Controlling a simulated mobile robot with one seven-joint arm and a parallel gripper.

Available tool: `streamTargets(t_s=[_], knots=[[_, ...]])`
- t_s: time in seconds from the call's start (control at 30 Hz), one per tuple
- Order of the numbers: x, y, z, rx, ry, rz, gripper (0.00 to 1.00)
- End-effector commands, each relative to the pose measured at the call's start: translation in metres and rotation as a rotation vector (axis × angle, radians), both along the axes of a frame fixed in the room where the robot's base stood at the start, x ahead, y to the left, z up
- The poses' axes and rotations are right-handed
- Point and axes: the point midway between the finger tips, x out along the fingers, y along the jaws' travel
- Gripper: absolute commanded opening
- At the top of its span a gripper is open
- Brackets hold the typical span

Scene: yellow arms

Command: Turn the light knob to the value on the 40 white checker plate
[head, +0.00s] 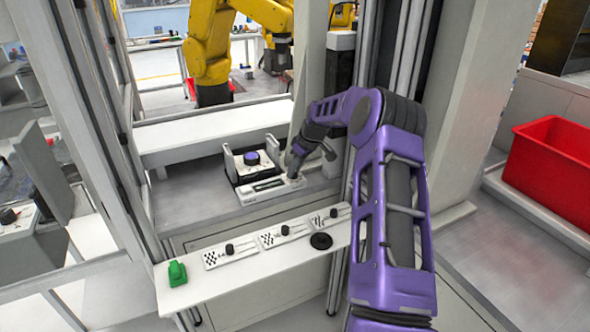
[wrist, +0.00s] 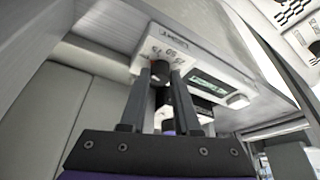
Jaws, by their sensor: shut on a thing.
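My gripper (wrist: 162,78) has its two fingers on either side of a dark round knob (wrist: 160,70) and is shut on it. This knob sits on the front of a white panel (wrist: 158,45) with printed numbers, too blurred to read surely, and a small greenish display beside it. In the head view, the white panel box (head: 262,190) lies on the bench. My purple arm reaches to its right end and hides the held knob there. Three plates with checker patterns, a left one (head: 212,259), a middle one (head: 270,240) and a right one (head: 320,222), lie on the front shelf; their values are unreadable.
A black device with a purple-topped knob (head: 251,158) stands just behind the panel box. A green object (head: 177,273) and a black disc (head: 321,241) are on the white shelf (head: 205,289). A grey upright post stands close to my arm. A red bin (head: 552,165) is at right.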

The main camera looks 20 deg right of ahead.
Motion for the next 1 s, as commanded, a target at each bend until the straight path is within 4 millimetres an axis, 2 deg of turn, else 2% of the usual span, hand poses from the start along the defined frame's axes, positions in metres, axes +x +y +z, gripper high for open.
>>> streamTargets(t_s=[0.07, 0.1, 0.23, 0.53, 0.67, 0.77, 1.0], knots=[[0.0, 0.0, 0.0, -0.001, -0.001, 0.001, 0.0], [0.0, 0.0, 0.0, -0.001, -0.001, 0.001, 0.36], [0.0, 0.0, 0.0, -0.001, 0.0, 0.0, 0.59], [0.0, 0.0, 0.001, -0.001, 0.0, 0.0, 0.61], [-0.003, -0.002, 0.009, -0.002, -0.002, -0.001, 0.61], [-0.008, -0.005, 0.025, -0.002, -0.002, -0.001, 0.61], [-0.028, -0.015, 0.079, -0.003, -0.004, -0.002, 0.61]])
